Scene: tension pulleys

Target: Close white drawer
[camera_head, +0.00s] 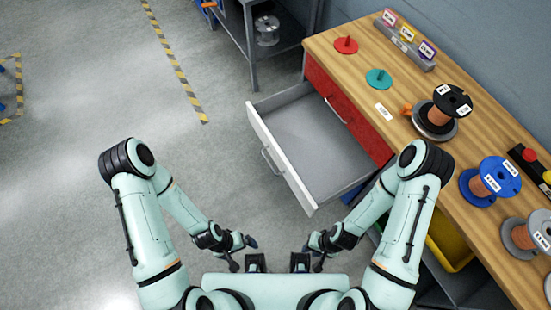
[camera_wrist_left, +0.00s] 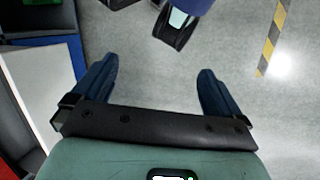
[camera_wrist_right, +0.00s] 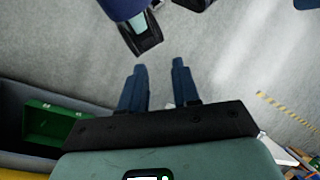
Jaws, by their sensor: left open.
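The white drawer (camera_head: 282,158) is pulled well out of the red cabinet under the wooden workbench in the head view. Its grey inside looks empty, and a bar handle (camera_head: 268,160) is on its front. A pale panel (camera_wrist_left: 40,95) at the left of the left wrist view looks like part of this drawer. My left gripper (camera_head: 244,252) is open and empty, below and apart from the drawer front in the head view. My right gripper (camera_head: 313,256) is partly open and empty, its fingers closer together, also apart from the drawer.
The workbench (camera_head: 365,65) carries several wire spools, including a black one (camera_head: 436,120) and a blue one (camera_head: 490,182). Red drawer fronts (camera_head: 345,110) are beside the white drawer. A yellow bin (camera_head: 450,240) is below the bench. The floor left of the drawer is clear.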

